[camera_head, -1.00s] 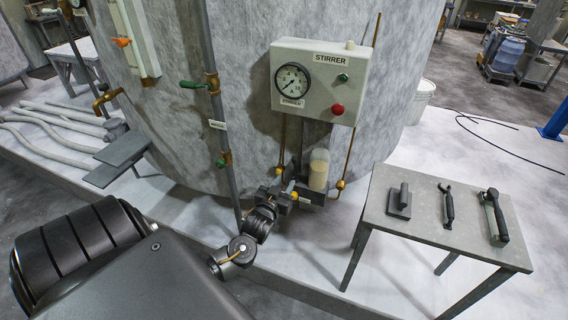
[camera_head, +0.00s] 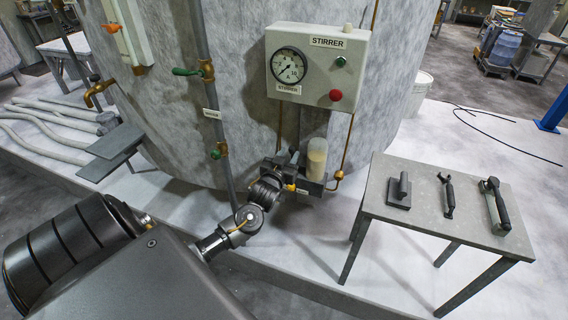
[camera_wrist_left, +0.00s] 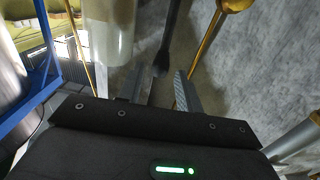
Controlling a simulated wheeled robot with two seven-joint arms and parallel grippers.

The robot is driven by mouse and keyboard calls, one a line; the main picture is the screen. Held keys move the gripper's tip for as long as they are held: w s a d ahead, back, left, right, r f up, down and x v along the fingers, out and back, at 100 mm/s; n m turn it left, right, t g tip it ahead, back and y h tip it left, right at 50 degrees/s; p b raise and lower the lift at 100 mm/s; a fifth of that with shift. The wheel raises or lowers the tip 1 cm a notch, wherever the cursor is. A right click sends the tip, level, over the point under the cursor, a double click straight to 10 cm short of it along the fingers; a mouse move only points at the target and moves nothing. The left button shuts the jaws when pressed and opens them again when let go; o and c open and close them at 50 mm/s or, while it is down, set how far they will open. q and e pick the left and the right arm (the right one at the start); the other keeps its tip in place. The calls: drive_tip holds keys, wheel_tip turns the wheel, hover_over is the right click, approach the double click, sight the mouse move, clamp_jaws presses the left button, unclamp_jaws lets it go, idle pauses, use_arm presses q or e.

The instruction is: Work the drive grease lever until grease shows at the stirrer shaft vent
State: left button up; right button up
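The grease pump (camera_head: 303,183) sits low on the tank's front, under the white STIRRER box (camera_head: 318,65). Its clear reservoir (camera_head: 316,158) holds cream-coloured grease and also shows in the left wrist view (camera_wrist_left: 107,35). A dark lever (camera_wrist_left: 171,35) runs down between the fingers of my left gripper (camera_wrist_left: 162,90), which stand apart with visible space around it. In the head view my left gripper (camera_head: 284,166) is at the pump, left of the reservoir, and partly hides the lever. I cannot make out grease at a shaft vent. My right gripper is out of view.
A gauge (camera_head: 289,66), green button and red button are on the box. A brass pipe (camera_head: 347,150) runs beside the reservoir. A grey table (camera_head: 420,215) with several hand tools stands at right. Grey pipes with valves (camera_head: 207,71) stand left of the box.

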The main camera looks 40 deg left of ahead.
use_arm(q)
drive_tip(key=shift+b+x, duration=0.35)
drive_tip(key=shift+x, duration=0.45)
drive_tip(key=shift+w, duration=0.1)
drive_tip(key=shift+c, duration=0.6)
drive_tip(key=shift+a, duration=0.1)
drive_tip(key=c, duration=0.5)
drive_tip(key=shift+s+d+f+p, duration=0.2)
drive_tip(key=shift+s+f+p, duration=0.05)
drive_tip(key=shift+s+p, duration=0.25)
drive_tip(key=s, duration=0.1)
drive_tip(key=s+d+f, duration=0.1)
drive_tip(key=s, duration=0.1)
drive_tip(key=shift+s+d+f+p, duration=0.15)
drive_tip(key=shift+s+f+p, duration=0.15)
drive_tip(key=shift+f, duration=0.05)
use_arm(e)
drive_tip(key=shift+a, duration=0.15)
